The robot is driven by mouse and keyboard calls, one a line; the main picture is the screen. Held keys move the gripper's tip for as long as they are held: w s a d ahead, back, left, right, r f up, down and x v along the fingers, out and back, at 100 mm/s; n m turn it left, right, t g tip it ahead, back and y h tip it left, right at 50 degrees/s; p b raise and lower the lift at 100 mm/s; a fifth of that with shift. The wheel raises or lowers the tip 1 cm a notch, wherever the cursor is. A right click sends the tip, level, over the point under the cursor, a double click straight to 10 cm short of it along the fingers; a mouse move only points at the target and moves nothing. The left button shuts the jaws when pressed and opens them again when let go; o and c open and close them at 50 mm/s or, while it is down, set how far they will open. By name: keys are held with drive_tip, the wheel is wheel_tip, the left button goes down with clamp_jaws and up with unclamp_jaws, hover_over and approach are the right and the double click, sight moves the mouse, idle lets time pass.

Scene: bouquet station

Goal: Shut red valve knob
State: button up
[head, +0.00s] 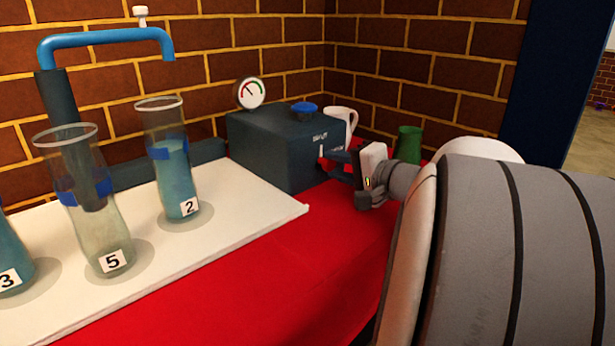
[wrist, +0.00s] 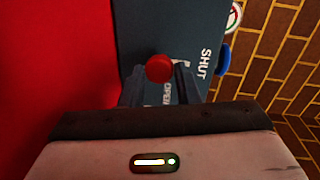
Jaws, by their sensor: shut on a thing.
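The red valve knob (wrist: 159,68) shows in the wrist view on the face of the dark box (wrist: 133,30), between my two fingers. My gripper (wrist: 159,82) is shut on the knob. The word SHUT stands to the right of the knob, and the word OPEN lies just below it, partly hidden by a finger. In the head view my gripper (head: 339,163) reaches the right face of the dark box (head: 270,150) from the right. The knob cannot be made out there.
A blue knob (head: 304,110) and a gauge (head: 250,93) are on the box top. Numbered glass vases stand on a white mat (head: 245,220) at left. Red table cloth (head: 300,265) in front is clear.

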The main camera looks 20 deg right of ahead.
drive_tip(key=shift+f, duration=0.2)
idle(0.4)
drive_tip(key=o, duration=1)
drive_tip(key=shift+r, duration=0.15)
drive_tip(key=shift+c, duration=0.2)
drive_tip(key=p+v, duration=0.2)
drive_tip(key=v, duration=0.4)
drive_tip(key=shift+r, duration=0.1)
drive_tip(key=shift+v, duration=0.9)
drive_tip(key=shift+a, duration=0.1)
